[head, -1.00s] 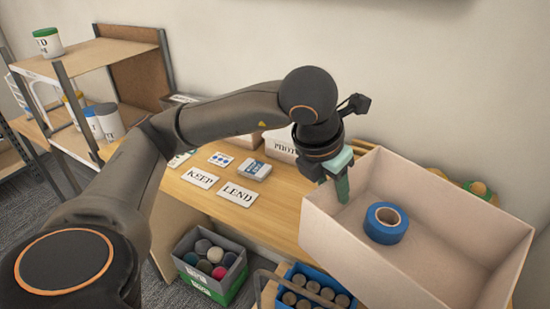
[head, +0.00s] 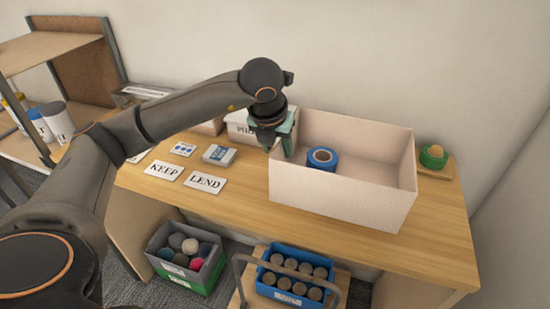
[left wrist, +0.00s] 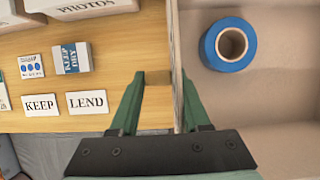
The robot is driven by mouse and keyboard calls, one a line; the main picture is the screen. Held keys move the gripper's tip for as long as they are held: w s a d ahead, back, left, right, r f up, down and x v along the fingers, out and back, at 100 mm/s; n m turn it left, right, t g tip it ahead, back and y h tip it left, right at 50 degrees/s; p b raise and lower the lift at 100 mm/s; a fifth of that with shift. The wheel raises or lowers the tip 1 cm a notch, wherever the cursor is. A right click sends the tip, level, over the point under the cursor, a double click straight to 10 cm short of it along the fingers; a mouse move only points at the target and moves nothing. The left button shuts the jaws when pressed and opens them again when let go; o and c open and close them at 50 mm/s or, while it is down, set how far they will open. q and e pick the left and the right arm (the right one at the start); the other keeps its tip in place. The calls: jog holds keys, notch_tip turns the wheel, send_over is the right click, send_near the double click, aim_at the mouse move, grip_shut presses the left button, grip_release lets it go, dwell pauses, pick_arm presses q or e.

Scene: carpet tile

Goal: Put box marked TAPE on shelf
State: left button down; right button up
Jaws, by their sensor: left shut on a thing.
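A large open cream box (head: 345,197) is at the right of the table in the head view, with a blue tape roll (head: 322,158) inside. No TAPE marking shows on its visible sides. My left gripper (head: 273,143) is shut on the box's left wall, with one finger inside and one outside. In the left wrist view the fingers (left wrist: 165,95) straddle that wall (left wrist: 178,60), and the tape roll (left wrist: 228,45) lies to the right. A shelf unit (head: 60,45) stands at the far left. My right gripper is not in view.
On the wooden table (head: 240,205) lie KEEP (head: 164,170) and LEND (head: 205,182) cards and a small pack (head: 219,155). A PHOTOS box (head: 240,128) stands behind my gripper. Below are a bin of balls (head: 187,250) and a blue crate (head: 295,275). Several containers stand on the shelf.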

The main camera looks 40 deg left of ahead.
pick_arm(q)
jog(key=x, duration=0.3)
jog(key=a+p+x, duration=0.1)
jog(key=x, duration=0.2)
jog(key=shift+s, duration=0.15)
jog(key=shift+f, duration=0.25)
jog(key=shift+f, duration=0.15)
jog(key=shift+c, duration=1.8)
grip_release()
